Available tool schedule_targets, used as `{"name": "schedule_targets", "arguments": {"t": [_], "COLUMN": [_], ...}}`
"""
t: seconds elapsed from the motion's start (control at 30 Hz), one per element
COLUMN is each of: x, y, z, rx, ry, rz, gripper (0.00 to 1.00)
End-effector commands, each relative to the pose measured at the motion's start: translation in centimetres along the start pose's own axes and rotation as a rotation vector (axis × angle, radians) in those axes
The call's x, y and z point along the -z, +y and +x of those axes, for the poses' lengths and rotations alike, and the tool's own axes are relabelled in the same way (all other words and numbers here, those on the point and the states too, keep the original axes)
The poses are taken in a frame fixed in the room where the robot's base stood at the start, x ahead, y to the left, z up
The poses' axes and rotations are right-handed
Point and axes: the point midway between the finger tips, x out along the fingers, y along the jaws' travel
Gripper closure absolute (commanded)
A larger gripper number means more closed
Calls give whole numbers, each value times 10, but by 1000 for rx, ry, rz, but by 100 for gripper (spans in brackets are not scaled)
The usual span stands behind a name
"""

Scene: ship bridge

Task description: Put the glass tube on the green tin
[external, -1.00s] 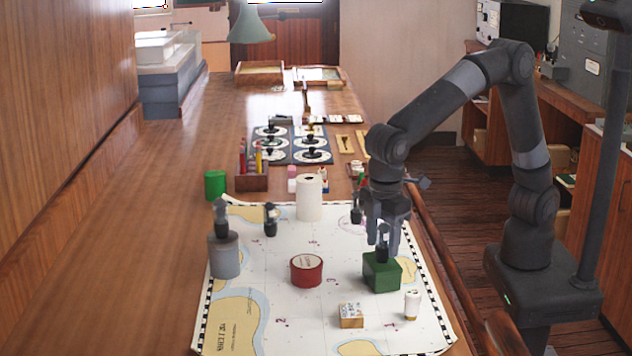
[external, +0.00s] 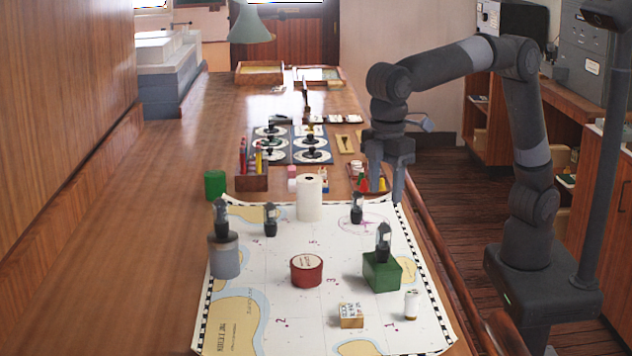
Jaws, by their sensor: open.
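The square green tin (external: 381,273) stands on the chart at the right. A dark-capped piece with a clear middle, which looks like the glass tube (external: 383,242), stands upright on top of it. My gripper (external: 382,190) is open and empty above and behind the green tin, apart from the tube. Similar dark-capped pieces stand on the grey tin (external: 224,258), on the chart at the left (external: 270,220) and at the back right of the chart (external: 357,208).
A red round tin (external: 306,271), a small labelled box (external: 351,316), a small white cylinder (external: 411,305) and a white roll (external: 309,198) stand on the chart (external: 300,325). A green cylinder (external: 215,184) and a pencil holder (external: 251,182) stand behind it.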

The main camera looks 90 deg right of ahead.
Motion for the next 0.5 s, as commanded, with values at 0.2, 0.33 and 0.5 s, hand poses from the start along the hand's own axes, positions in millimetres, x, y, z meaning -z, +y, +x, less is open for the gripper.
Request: {"name": "schedule_targets", "arguments": {"t": [0.2, 0.33, 0.5], "x": [-4, -26, -83], "y": [3, 19, 51], "z": [-3, -10, -22], "rx": [-2, -11, -33], "ry": [5, 37, 116], "rz": [7, 45, 141], "gripper": [49, 49, 49]}}
